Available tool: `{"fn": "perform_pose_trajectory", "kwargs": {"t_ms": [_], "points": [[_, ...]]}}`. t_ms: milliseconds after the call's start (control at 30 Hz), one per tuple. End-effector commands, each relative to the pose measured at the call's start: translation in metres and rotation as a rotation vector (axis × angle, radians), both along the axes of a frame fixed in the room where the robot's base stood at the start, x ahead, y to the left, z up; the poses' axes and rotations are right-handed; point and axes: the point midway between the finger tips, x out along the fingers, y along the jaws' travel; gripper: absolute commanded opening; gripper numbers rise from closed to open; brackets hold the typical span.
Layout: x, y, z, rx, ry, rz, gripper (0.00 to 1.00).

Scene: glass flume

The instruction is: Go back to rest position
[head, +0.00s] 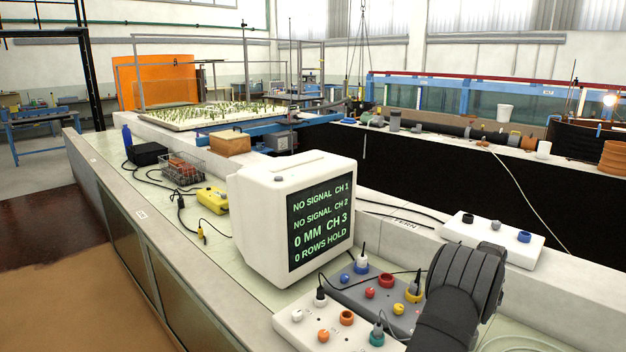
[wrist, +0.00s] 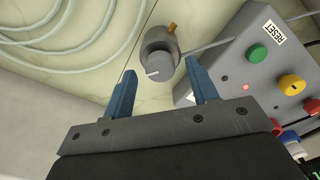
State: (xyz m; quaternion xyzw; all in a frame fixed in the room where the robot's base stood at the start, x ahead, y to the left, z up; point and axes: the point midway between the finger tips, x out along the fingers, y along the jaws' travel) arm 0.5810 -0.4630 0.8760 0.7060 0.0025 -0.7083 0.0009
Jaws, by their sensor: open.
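My gripper (wrist: 162,78) shows in the wrist view with its two blue fingers apart and nothing clamped between them. A grey round knob or fitting (wrist: 158,52) with a brass stub lies beyond the fingertips, in line with the gap. I cannot tell how far it is from them. In the head view a dark part of my arm (head: 458,295) reaches in at the lower right; the fingers do not show there.
A grey box (wrist: 225,65) with a RESET label and coloured buttons is close to the right finger. Coiled pale hose (wrist: 60,30) lies upper left. In the head view, a white monitor (head: 255,225) and connector boxes (head: 490,240) crowd my arm.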

Motion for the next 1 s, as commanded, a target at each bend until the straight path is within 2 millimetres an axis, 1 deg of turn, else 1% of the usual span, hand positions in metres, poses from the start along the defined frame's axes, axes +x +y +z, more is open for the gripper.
{"fn": "perform_pose_trajectory", "kwargs": {"t_ms": [33, 200, 400, 600, 1000], "points": [[0.001, -0.001, 0.014, -0.005, -0.006, -0.001, 0.53], [0.001, -0.001, 0.046, -0.004, -0.005, -0.003, 0.53], [0.001, -0.001, 0.073, -0.003, -0.004, -0.004, 0.53], [0.001, 0.000, 0.083, -0.002, -0.003, -0.004, 0.53], [0.001, 0.000, 0.083, -0.002, -0.003, -0.005, 0.53]]}}
